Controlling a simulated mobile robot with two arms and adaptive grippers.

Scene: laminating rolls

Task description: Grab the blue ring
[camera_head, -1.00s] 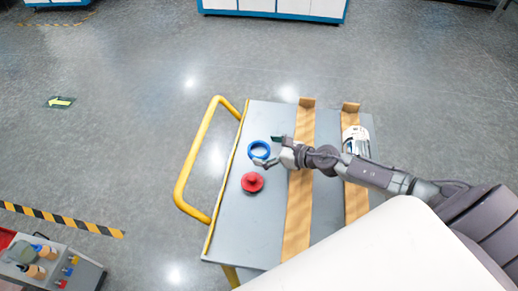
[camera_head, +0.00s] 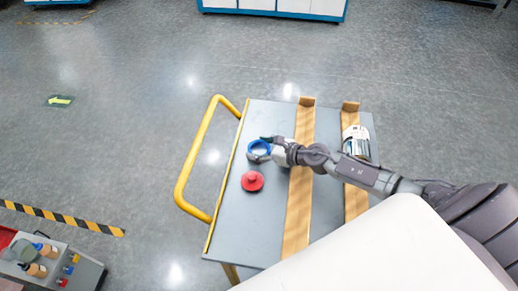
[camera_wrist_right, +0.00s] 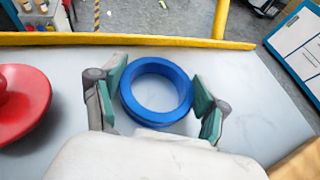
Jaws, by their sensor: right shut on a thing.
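The blue ring (camera_head: 249,149) is on the grey cart top, left of the wooden strips. It also shows in the right wrist view (camera_wrist_right: 158,66), lying flat between the fingers. My right gripper (camera_head: 263,148) is shut on it, with one green-padded finger on each side of its outer wall. In the right wrist view, the gripper (camera_wrist_right: 160,92) sits around the near half of the ring. I cannot tell any gap between the ring and the cart top. My left gripper is not in view.
A red knobbed disc (camera_head: 252,181) lies just below the ring on the cart (camera_head: 240,230). Two wooden strips (camera_head: 299,195) run along the cart under my right arm. A shiny metal object (camera_head: 356,143) stands at the right. A yellow handle (camera_head: 182,180) borders the left side.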

